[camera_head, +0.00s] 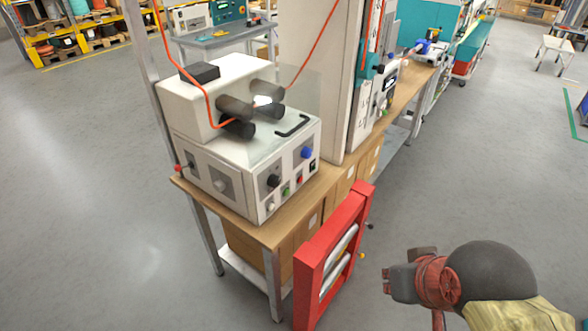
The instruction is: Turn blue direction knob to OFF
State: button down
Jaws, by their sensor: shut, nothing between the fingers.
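The blue knob (306,152) sits on a pale square plate at the upper right of the front panel of a white machine (240,185). Which way it points is too small to tell. My gripper (388,282) is at the lower right, shut and empty. It is well to the right of and below the knob in the picture, and touches nothing.
The panel also has a black knob (273,181), a green button (285,191) and a red one (299,179). The machine stands on a wooden-topped bench (262,232). A red frame with rollers (308,272) stands between bench and gripper.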

aim_at(306, 153)
jog(key=i+u, duration=0.25)
jog(key=i, duration=0.65)
